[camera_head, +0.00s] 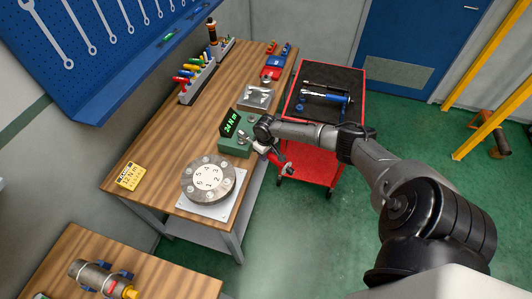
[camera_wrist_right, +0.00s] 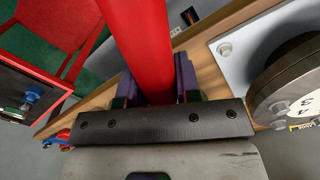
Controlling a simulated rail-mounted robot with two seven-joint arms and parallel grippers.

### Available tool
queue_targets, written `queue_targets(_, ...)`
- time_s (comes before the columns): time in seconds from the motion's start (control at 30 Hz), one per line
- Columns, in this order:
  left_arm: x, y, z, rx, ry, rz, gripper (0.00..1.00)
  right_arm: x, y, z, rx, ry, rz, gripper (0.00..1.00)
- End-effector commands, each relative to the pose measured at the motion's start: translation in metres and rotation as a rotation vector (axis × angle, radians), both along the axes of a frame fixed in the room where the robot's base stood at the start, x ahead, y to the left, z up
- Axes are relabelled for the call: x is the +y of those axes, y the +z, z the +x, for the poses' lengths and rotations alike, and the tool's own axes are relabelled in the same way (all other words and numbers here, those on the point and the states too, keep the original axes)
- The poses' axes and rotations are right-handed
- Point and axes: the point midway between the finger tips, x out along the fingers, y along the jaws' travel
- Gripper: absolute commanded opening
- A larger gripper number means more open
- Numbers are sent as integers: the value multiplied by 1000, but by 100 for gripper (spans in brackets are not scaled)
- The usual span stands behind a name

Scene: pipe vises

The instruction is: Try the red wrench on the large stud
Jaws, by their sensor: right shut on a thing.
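My right gripper (camera_head: 262,140) is above the right edge of the wooden bench, beside a green tester box (camera_head: 235,147). It is shut on the red wrench (camera_head: 272,157), which also shows in the right wrist view (camera_wrist_right: 137,40) as a thick red bar between purple finger pads (camera_wrist_right: 155,88). The wrench's working end cannot be made out clearly. A round metal disc (camera_head: 208,179) with numbers and several studs around its rim sits on a pale plate (camera_head: 222,212), apart from the wrench. I cannot tell which stud is the large one. My left gripper is not in view.
A display (camera_head: 230,123) on the tester reads about 24 N m. A yellow sign (camera_head: 130,176) reads 12 N m. A red cart (camera_head: 310,165) with a blue-handled tool (camera_head: 337,98) stands right of the bench. Tool racks (camera_head: 197,82) line the bench's back. Green floor lies open beyond.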

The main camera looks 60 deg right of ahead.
Motion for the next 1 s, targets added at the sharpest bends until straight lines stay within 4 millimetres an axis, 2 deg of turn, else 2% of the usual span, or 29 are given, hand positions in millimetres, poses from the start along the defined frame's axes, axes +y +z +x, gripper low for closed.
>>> queue_targets(0.67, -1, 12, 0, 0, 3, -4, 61, 8, -1, 1, 6, -53, 2, 0)
queue_targets(1.0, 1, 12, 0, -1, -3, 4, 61, 9, -2, 1, 6, -60, 2, 0)
